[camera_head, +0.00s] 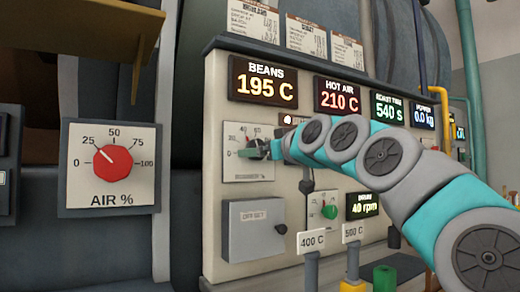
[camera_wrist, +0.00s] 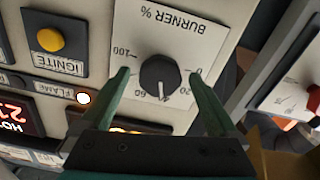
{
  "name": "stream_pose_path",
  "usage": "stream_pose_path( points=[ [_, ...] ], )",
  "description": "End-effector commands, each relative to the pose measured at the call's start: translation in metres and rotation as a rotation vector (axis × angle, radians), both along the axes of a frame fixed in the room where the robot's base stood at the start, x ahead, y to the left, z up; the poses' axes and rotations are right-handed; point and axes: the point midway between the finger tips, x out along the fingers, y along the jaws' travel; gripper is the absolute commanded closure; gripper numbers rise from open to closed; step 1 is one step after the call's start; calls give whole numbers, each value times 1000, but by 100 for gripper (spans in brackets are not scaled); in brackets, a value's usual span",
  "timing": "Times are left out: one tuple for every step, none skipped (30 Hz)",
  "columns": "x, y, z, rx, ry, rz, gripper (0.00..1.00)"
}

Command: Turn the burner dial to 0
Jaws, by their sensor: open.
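The burner dial (camera_wrist: 159,74) is a round black knob on a white plate marked BURNER %, seen upside down in the wrist view. Its white pointer aims down in that picture, near the 40 mark; the 0 mark is to the right. My gripper (camera_wrist: 158,80) is open, with one green finger on each side of the knob. Gaps show between the fingers and the knob. In the head view, my gripper (camera_head: 258,151) is at the burner plate (camera_head: 236,168) and hides most of the dial.
A yellow IGNITE button (camera_wrist: 50,39) and a lit flame lamp (camera_wrist: 83,98) are beside the burner plate. A red AIR % dial (camera_head: 113,162) is on a separate panel at left. A grey OFFSET box (camera_head: 254,229) and a green knob (camera_head: 329,211) are below my arm.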

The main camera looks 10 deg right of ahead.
Motion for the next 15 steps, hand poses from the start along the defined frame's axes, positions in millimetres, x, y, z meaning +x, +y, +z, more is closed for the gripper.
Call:
stream_pose_path(
  points=[
    [5, 2, 0, 0, 1, 0, 5],
    [6, 2, 0, 0, 1, 0, 5],
    [8, 2, 0, 0, 1, 0, 5],
    [8, 2, 0, 0, 1, 0, 5],
    [9, 3, -1, 0, 1, 0, 5],
    [8, 3, -1, 0, 1, 0, 5],
    [8, 3, -1, 0, 1, 0, 5],
    [8, 3, -1, 0, 1, 0, 5],
    [8, 3, -1, 0, 1, 0, 5],
    [8, 3, -1, 0, 1, 0, 5],
    [8, 3, -1, 0, 1, 0, 6],
    [8, 3, -1, -1, 1, 0, 10],
    [8, 3, -1, -1, 1, 0, 14],
    [8, 3, -1, -1, 1, 0, 17],
    [8, 3, -1, -1, 1, 0, 21]
  ],
)
